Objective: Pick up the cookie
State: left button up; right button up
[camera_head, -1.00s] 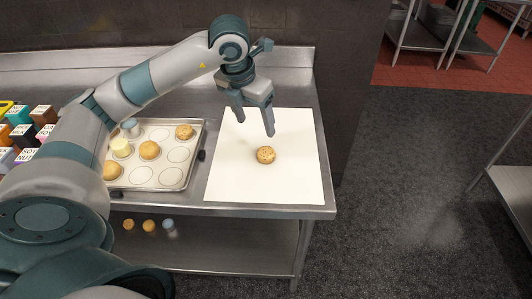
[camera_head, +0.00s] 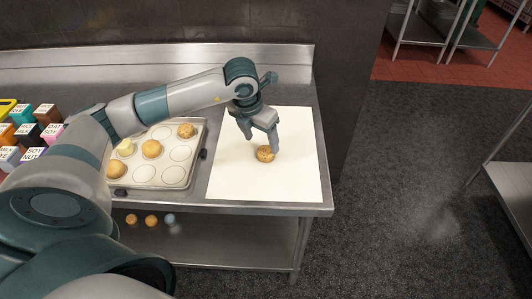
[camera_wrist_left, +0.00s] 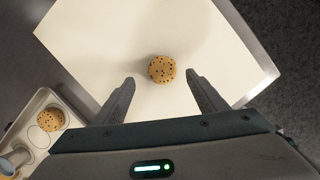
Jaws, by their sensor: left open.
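A round brown cookie with dark chips (camera_head: 265,154) lies on the white sheet (camera_head: 232,180) on the steel table. The cookie also shows in the left wrist view (camera_wrist_left: 162,69), beyond the fingertips and roughly centred between them. My left gripper (camera_head: 264,146) points down at the cookie, its fingers apart and empty. In the head view the fingertips are close to the cookie; I cannot tell the exact height. In the left wrist view the open fingers (camera_wrist_left: 160,80) frame the space just short of the cookie. My right gripper is not in view.
A baking tray (camera_head: 205,137) with printed circles and several cookies lies left of the sheet. Several small cartons (camera_head: 45,114) stand at the far left. A lower shelf (camera_head: 220,245) holds small round items. The sheet around the cookie is clear.

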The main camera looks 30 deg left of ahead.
aim_at(266, 151)
pick_arm(q)
jog(key=shift+w+d+f+p, duration=0.15)
jog(key=shift+f+p, duration=0.3)
jog(key=shift+p, duration=0.1)
jog(key=p+x, duration=0.1)
jog(key=x, duration=0.2)
jog(key=shift+w+d+f+p, duration=0.1)
jog(key=shift+f+p, duration=0.25)
jog(key=shift+p, duration=0.05)
jog(key=shift+f, duration=0.2)
jog(key=c, duration=1.1)
